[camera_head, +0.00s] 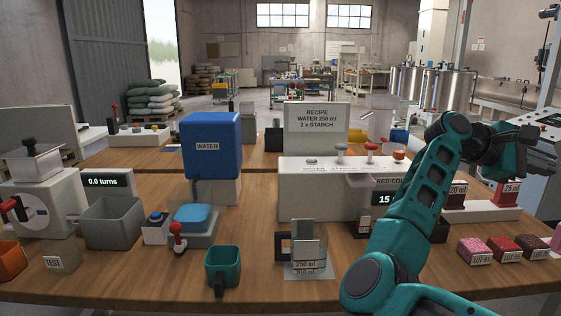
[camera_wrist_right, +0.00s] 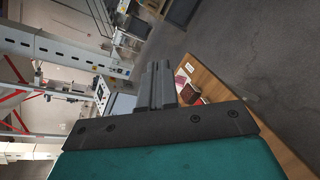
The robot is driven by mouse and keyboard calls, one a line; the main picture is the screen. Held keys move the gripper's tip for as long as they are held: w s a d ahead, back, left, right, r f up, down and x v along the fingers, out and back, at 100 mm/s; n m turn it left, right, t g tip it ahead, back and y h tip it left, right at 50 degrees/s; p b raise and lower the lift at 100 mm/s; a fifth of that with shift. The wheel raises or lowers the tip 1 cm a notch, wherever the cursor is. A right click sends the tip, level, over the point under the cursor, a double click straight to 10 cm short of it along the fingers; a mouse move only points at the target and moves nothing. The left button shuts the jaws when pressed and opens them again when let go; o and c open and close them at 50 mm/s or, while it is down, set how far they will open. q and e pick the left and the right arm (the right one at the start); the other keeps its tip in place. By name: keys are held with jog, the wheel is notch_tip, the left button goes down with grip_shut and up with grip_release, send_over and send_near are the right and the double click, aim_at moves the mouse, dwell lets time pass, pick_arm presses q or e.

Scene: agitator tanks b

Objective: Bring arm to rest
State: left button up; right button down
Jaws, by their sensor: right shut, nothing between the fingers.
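My right arm (camera_head: 412,205) rises from the bottom right of the head view, bends at the elbow and reaches right. Its right gripper (camera_head: 545,150) is held above the right end of the table (camera_head: 130,263), apart from the objects there. In the right wrist view the gripper's dark fingers (camera_wrist_right: 158,84) lie together with nothing between them. The wrist view is tilted, with the table edge and floor beyond the fingers. My left gripper does not show.
Lot blocks (camera_head: 505,248) sit at the table's right, below my forearm. A white dispenser (camera_head: 310,190), a blue water tank (camera_head: 212,145), a measuring jug (camera_head: 305,250) and a green cup (camera_head: 222,266) stand on the table. Steel tanks (camera_head: 450,95) stand behind.

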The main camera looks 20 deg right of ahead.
jog(key=w+a+r+n+t+h, duration=0.2)
jog(key=w+a+n+t+h, duration=0.3)
jog(key=n+h, duration=0.9)
jog(key=w+a+f+n+t+y, duration=0.3)
jog(key=a+f+n+t+y, duration=0.55)
jog(key=n, duration=0.85)
jog(key=w+a+f+n+t+y, duration=0.35)
jog(key=a+n+t+y, duration=0.4)
jog(key=n+t, duration=0.8)
jog(key=s+a+f+n+g+y, duration=0.3)
jog(key=a+f+n+y, duration=0.3)
jog(key=f+n, duration=0.3)
jog(key=s+a+f+n+g+y, duration=0.35)
jog(key=a+f+n+y, duration=0.35)
jog(key=f, duration=0.5)
jog(key=s+a+f+n+g, duration=0.3)
jog(key=s+f+n, duration=0.1)
jog(key=s+f, duration=0.2)
jog(key=s+a+f+n+g+y, duration=0.1)
jog(key=s+a+f+n+g, duration=0.2)
jog(key=s+f, duration=0.3)
jog(key=s+n+p, duration=0.1)
jog(key=s, duration=0.1)
jog(key=shift+s+a+f, duration=0.25)
jog(key=shift+s+a, duration=0.05)
jog(key=shift+s, duration=0.05)
